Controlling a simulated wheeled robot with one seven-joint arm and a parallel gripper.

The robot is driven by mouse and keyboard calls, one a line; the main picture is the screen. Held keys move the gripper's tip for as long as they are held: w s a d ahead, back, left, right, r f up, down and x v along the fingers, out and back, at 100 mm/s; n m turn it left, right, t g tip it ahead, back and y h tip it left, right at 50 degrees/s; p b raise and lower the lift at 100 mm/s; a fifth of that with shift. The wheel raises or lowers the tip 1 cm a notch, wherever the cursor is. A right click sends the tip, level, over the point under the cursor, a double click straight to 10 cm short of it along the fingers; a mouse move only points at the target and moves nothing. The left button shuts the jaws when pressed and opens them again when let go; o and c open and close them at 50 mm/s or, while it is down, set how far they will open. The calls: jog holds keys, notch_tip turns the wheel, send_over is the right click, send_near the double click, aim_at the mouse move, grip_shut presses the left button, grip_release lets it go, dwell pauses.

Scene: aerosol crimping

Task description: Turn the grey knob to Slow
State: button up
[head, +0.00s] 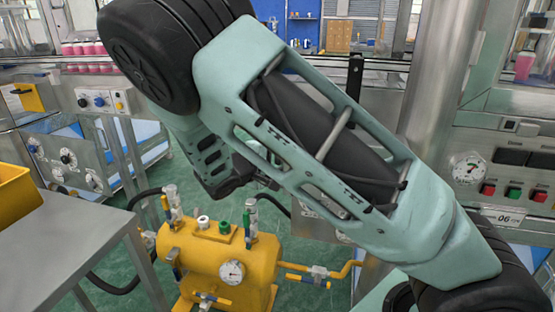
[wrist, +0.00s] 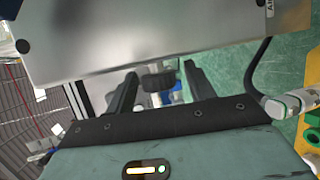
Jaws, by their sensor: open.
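In the wrist view, my gripper (wrist: 160,72) is open, with its two black fingers apart. A dark grey knob-like part (wrist: 158,82) shows between the fingers, close to the lower edge of a grey metal panel (wrist: 150,45). I cannot tell whether the fingers touch it. Its pointer and any Slow marking cannot be seen. In the head view, my pale green arm crosses the middle and hides most of my gripper and whatever is in front of it.
A yellow tank (head: 215,262) with valves and a gauge stands below my arm. A steel table (head: 75,235) is at the left, with a yellow bin (head: 18,195) on it. A control panel with coloured buttons (head: 513,192) is at the right. Green floor shows between them.

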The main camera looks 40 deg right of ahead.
jog(key=c, duration=1)
jog(key=shift+r+p, duration=0.15)
jog(key=shift+p, duration=0.25)
jog(key=p, duration=0.1)
jog(key=y+p, duration=0.1)
jog(key=p, duration=0.1)
jog(key=shift+r+n+g+y, duration=0.25)
jog(key=shift+n+g+y, duration=0.05)
jog(key=g+y+p, duration=0.1)
jog(key=y+p, duration=0.1)
jog(key=p, duration=0.2)
jog(key=shift+r+n, duration=0.1)
jog(key=shift+n, duration=0.2)
jog(key=g+y+p, duration=0.1)
jog(key=y+p, duration=0.1)
jog(key=p, duration=0.3)
jog(key=shift+n+g, duration=0.3)
jog(key=y+p, duration=0.1)
jog(key=p, duration=0.1)
jog(key=shift+f+g+y+p, duration=0.35)
jog(key=shift+f+g+y, duration=0.05)
jog(key=shift+f+n, duration=0.1)
jog(key=shift+n, duration=0.2)
